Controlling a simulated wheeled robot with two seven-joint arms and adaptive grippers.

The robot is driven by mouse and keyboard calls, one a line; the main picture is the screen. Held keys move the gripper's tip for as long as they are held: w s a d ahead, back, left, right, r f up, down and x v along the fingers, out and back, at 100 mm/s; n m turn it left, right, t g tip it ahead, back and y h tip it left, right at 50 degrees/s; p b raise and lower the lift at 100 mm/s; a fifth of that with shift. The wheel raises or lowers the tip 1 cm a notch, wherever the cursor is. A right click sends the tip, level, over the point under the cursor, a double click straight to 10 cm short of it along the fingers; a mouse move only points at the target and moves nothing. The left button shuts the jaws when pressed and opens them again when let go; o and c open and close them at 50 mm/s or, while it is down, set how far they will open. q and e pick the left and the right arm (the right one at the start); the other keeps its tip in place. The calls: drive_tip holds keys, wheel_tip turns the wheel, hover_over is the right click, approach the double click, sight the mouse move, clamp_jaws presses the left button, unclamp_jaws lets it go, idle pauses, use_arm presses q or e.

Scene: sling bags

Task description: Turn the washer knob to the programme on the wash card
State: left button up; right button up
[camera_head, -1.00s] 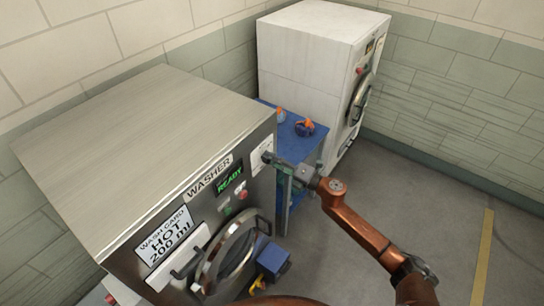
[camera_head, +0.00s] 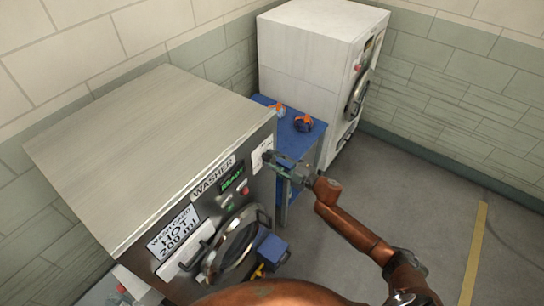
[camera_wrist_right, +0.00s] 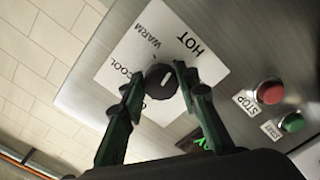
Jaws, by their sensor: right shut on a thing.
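The washer (camera_head: 140,150) stands at the left, with its front panel facing right. The wash card (camera_head: 176,238) on it reads HOT, 200 ml. The black round knob (camera_wrist_right: 160,78) sits on a white dial plate (camera_wrist_right: 208,68) marked HOT, WARM and COOL; a further label is partly hidden by a finger. My right gripper (camera_wrist_right: 161,82) is shut on the knob, one finger on each side. In the head view the right gripper (camera_head: 270,157) is at the dial plate and covers the knob. I cannot clearly tell which label the knob points to. My left gripper is out of view.
A red STOP button (camera_wrist_right: 270,92) and a green START button (camera_wrist_right: 291,122) sit close beside the dial. The washer display (camera_head: 232,178) appears to read READY. A blue table (camera_head: 310,148) and a white machine (camera_head: 310,50) stand behind. The floor at the right is clear.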

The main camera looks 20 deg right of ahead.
drive_tip(key=shift+m+p, duration=0.5)
drive_tip(key=shift+m, duration=0.6)
drive_tip(key=shift+f, duration=0.1)
drive_tip(key=o, duration=1.2)
drive_tip(key=shift+c, duration=0.2)
drive_tip(key=shift+s, duration=0.1)
drive_tip(key=v, duration=1.2)
